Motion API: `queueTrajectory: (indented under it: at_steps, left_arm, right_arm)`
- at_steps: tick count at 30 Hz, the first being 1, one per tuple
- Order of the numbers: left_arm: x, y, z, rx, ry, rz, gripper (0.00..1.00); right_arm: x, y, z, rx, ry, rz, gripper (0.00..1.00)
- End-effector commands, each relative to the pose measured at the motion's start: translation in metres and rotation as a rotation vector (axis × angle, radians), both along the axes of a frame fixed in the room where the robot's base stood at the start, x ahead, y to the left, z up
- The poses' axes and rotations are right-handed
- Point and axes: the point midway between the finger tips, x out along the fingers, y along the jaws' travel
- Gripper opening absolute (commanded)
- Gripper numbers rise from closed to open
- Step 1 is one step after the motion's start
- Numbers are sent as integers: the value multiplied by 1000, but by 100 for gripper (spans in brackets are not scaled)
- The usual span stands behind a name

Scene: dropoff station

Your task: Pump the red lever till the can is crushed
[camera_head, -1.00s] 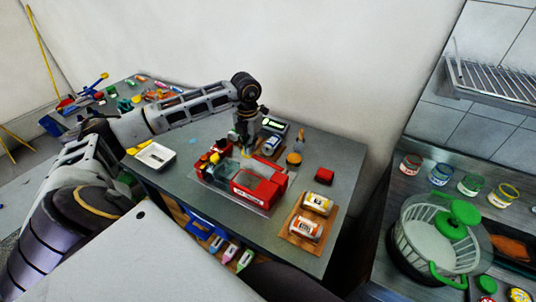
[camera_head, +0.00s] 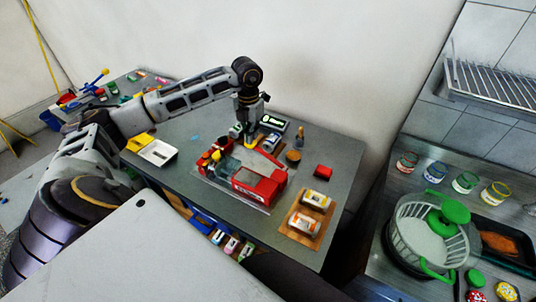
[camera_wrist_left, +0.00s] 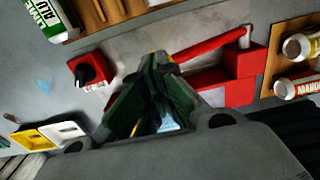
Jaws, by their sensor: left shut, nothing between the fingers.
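The red crusher (camera_head: 262,188) sits on the grey table, with a clear guard or window in its body. Its red lever (camera_wrist_left: 212,43) shows in the left wrist view as a slanted bar with a pale tip, just beyond my fingers. In the head view the lever (camera_head: 268,157) is a thin red bar beside my gripper. My left gripper (camera_head: 249,146) points down over the back of the crusher. It is shut and empty; its dark green fingers (camera_wrist_left: 158,65) fill the middle of the wrist view. I cannot tell whether it touches the lever. No can is clearly visible inside the crusher.
A wooden board (camera_head: 290,232) with two cans stands right of the crusher. A red block (camera_head: 323,171) and a white tray (camera_head: 158,152) lie on the table. A green-labelled can (camera_wrist_left: 50,18) lies behind the crusher. A counter with a white basket (camera_head: 428,238) stands at the right.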

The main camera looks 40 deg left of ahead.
Motion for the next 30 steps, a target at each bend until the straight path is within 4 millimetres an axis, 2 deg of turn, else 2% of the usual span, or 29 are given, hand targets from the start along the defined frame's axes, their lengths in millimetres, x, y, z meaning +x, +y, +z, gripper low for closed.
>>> queueTrajectory:
  at_steps: [14, 30]
  left_arm:
    - [0, 0, -6, 0, 1, 0, 0]
    - [-2, 6, -34, -3, 7, -1, 0]
  right_arm:
    - [0, 1, -4, 1, 0, 0, 70]
    - [0, 1, -23, 1, 0, -1, 70]
